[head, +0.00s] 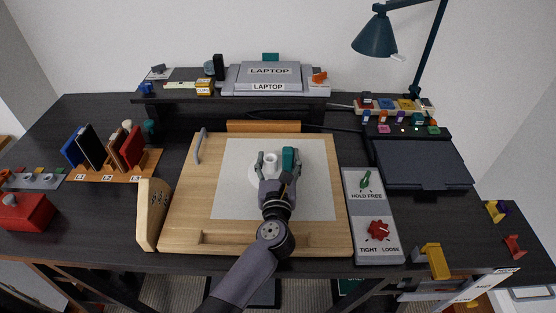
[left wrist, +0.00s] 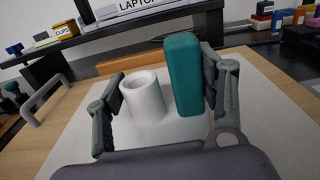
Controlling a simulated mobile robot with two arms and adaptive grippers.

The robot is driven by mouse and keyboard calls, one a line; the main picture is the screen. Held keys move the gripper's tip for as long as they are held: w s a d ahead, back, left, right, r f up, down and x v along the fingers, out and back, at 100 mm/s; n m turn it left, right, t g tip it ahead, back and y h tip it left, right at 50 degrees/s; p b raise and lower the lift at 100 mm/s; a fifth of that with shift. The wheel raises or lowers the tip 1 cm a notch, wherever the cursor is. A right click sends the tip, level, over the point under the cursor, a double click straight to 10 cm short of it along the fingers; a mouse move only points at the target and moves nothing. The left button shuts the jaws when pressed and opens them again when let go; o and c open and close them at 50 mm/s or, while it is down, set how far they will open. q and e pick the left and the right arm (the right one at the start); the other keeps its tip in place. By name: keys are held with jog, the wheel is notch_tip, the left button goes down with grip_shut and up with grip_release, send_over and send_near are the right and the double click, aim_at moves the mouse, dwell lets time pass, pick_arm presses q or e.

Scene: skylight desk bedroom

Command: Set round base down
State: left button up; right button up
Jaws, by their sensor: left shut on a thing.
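The round base (head: 254,176) is a pale disc with a short white hollow tube (head: 270,159) standing up from it. It is over the pale sheet on the wooden board, and I cannot tell whether it touches the sheet. My left gripper (head: 277,163) is shut with the tube between its fingers, against the left finger. A teal block (head: 289,159) stands upright beside the tube, against the right finger. In the left wrist view the tube (left wrist: 143,97) and the teal block (left wrist: 184,75) fill the gap between the fingers (left wrist: 160,88). My right gripper is not in view.
The wooden board (head: 185,208) has a metal handle at left and a clear pale sheet (head: 310,195). A control panel (head: 366,205) with green and red knobs stands at right. A book rack (head: 115,165) stands at left; a lamp (head: 377,38) overhangs the back right.

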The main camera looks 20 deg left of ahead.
pick_arm(q)
jog(key=o, duration=1.4)
jog(key=shift+f, duration=0.1)
jog(key=shift+r, duration=0.25)
jog(key=b+v, duration=0.2)
jog(key=v, duration=0.9)
jog(key=shift+f+b, duration=0.15)
jog(key=shift+b, duration=0.25)
jog(key=shift+s+d, duration=0.15)
jog(key=shift+s, duration=0.35)
jog(key=shift+s, duration=0.1)
